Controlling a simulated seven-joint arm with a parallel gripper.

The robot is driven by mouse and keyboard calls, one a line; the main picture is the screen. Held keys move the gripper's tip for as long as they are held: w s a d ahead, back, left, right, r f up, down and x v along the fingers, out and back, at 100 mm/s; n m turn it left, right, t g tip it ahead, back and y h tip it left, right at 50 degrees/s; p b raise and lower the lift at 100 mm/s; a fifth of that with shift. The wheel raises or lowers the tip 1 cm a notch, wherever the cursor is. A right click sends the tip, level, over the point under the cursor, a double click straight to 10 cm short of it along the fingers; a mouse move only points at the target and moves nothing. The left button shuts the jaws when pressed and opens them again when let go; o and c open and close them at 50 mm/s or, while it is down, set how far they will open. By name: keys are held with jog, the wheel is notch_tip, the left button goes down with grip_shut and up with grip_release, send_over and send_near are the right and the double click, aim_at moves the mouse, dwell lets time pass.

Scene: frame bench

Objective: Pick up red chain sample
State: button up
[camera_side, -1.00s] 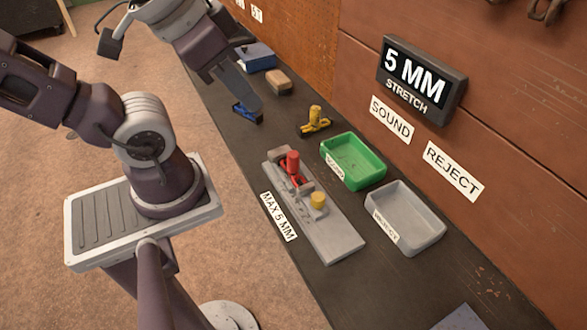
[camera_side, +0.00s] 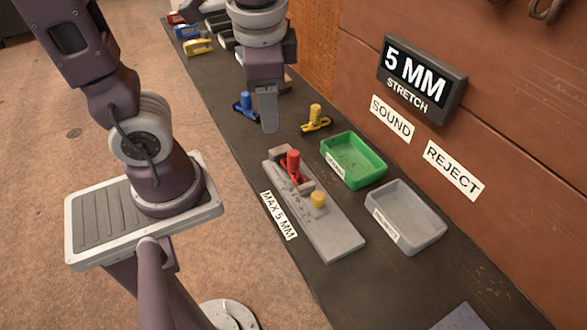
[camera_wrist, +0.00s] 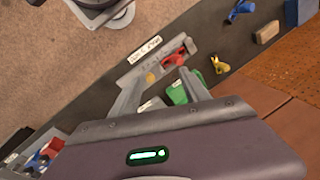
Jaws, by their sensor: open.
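The red chain sample (camera_side: 291,167) sits on the grey test fixture (camera_side: 338,243), at its far end, with an upright red knob. In the wrist view, the red sample (camera_wrist: 176,59) lies on the fixture (camera_wrist: 135,77) beyond the fingertips. My gripper (camera_side: 269,128) points down over the bench, on the far side of the fixture and apart from the red sample. In the wrist view, my gripper (camera_wrist: 161,77) has its two fingers spread with nothing held between them.
A blue sample (camera_side: 243,109) and a yellow sample (camera_side: 318,123) stand near my gripper. A green tray (camera_side: 374,166) and a grey tray (camera_side: 432,222) lie right of the fixture. A display (camera_side: 421,80) on the wall reads 5 MM STRETCH.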

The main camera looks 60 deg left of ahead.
jog(key=w+a+f+m+g+y, duration=0.25)
jog(key=w+f+m+y, duration=0.4)
jog(key=f, duration=0.35)
jog(key=m+t+y, duration=0.1)
jog(key=m+y, duration=0.3)
jog(key=m, duration=0.3)
send_near(297, 158)
jog(key=a, duration=0.2)
jog(key=a+f, duration=0.1)
jog(key=a, duration=0.1)
jog(key=shift+s+a, duration=0.15)
jog(key=shift+a+f, duration=0.25)
jog(key=shift+f, duration=0.05)
jog(key=x, duration=0.6)
jog(key=shift+a+f, duration=0.2)
jog(key=shift+f, duration=0.25)
jog(key=shift+c, duration=0.4)
grip_shut()
